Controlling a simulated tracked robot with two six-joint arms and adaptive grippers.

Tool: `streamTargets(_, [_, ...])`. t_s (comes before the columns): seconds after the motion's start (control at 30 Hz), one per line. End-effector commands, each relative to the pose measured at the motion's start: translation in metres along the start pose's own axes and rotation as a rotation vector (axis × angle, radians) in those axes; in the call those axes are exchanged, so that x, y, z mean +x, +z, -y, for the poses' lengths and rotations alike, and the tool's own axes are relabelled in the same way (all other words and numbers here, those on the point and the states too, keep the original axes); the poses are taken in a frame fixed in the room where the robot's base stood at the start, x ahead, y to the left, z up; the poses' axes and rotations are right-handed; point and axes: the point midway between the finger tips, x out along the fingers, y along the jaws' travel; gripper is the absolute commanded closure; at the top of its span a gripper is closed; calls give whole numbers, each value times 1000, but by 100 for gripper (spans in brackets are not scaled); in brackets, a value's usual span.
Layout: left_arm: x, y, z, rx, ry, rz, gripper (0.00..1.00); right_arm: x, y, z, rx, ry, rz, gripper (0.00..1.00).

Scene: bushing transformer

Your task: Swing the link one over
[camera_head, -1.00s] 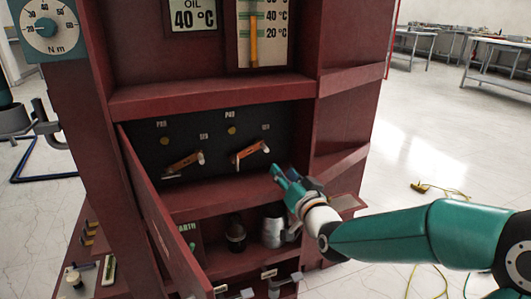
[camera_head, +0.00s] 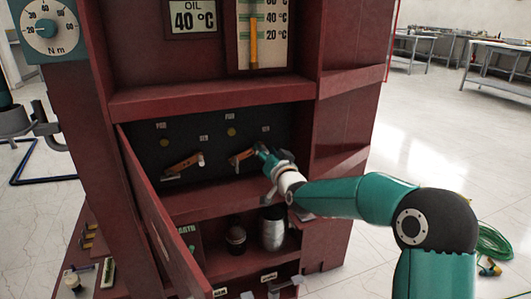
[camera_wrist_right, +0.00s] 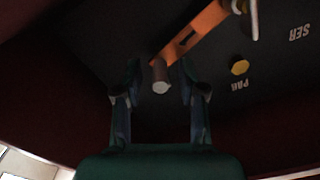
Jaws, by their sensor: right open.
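Two copper-coloured links sit on a dark panel (camera_head: 222,186) inside the red cabinet, the left link (camera_head: 183,163) and the right link (camera_head: 240,158). Both slant up to the right. My right gripper (camera_head: 262,153) is at the upper right end of the right link and hides that end in the head view. In the right wrist view, the gripper (camera_wrist_right: 160,97) is open. A round peg (camera_wrist_right: 160,79) at the end of the link (camera_wrist_right: 192,33) shows between its fingertips. Whether either finger touches it I cannot tell. My left gripper is not in view.
A red door (camera_head: 163,217) stands open at the left of the bay. A yellow stud (camera_wrist_right: 239,67) is close by on the panel. Below, a shelf holds a dark jar (camera_head: 236,239) and a metal can (camera_head: 272,229). A red ledge (camera_head: 212,96) is above.

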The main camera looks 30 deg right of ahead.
Motion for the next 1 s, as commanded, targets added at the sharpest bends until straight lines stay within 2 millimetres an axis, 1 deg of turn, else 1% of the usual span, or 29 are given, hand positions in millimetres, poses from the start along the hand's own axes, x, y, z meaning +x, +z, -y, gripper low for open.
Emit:
streamTargets(0.1, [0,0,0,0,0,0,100,0,0,0,0,0,0,60])
streamTargets(0.13, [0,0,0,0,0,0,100,0,0,0,0,0,0,61])
streamTargets(0.37, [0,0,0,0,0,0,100,0,0,0,0,0,0,100])
streamTargets(0.73, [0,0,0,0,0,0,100,-1,0,-1,-1,1,0,100])
streamTargets(1.0, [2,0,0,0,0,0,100,-3,-6,-7,-25,12,-6,100])
